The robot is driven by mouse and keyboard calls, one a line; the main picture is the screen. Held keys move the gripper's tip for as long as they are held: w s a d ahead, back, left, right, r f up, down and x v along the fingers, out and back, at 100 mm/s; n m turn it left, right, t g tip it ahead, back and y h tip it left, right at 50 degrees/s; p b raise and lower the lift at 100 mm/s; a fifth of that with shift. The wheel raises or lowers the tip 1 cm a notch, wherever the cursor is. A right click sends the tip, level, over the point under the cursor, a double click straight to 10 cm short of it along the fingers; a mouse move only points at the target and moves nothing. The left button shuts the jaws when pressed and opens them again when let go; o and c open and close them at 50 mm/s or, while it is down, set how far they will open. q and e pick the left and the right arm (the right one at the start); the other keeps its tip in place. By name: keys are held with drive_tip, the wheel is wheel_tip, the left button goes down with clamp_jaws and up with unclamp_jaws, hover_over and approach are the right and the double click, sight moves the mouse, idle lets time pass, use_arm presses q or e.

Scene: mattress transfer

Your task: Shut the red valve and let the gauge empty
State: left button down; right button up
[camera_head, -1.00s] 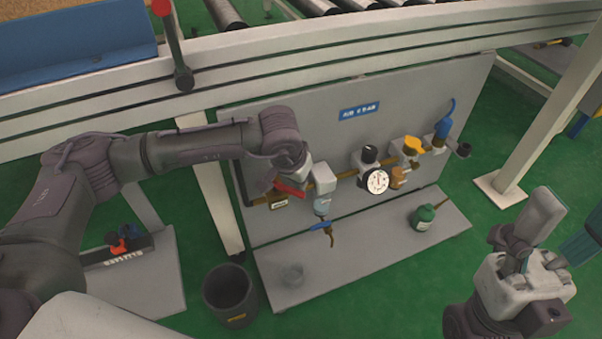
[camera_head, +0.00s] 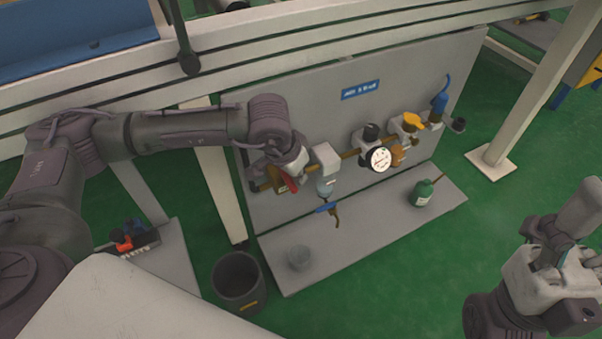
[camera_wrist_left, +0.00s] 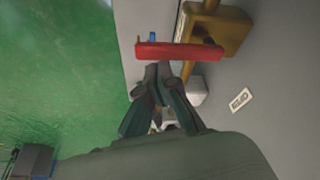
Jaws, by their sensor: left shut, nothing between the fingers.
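The red valve's lever (camera_head: 291,182) is at the left end of the brass pipe on the grey panel, partly hidden by my left wrist. In the left wrist view the red lever (camera_wrist_left: 180,51) lies across, just beyond the fingertips, beside its brass body (camera_wrist_left: 222,30). My left gripper (camera_wrist_left: 160,74) is shut and empty, close to the lever; I cannot tell whether it touches. The round white gauge (camera_head: 381,159) is on the pipe to the right; its needle is too small to read. My right gripper (camera_head: 565,225) is off at the right, away from the panel; its jaw state is unclear.
A dark bucket (camera_head: 238,280) is on the floor.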

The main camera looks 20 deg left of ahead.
use_arm(q)
drive_tip(key=shift+s+f, duration=0.15)
drive_tip(key=shift+s, duration=0.1)
idle(0.4)
drive_tip(key=d+v, duration=0.1)
drive_tip(key=v, duration=1.1)
drive_tip(key=shift+s, duration=0.2)
drive_tip(key=shift+s, duration=0.1)
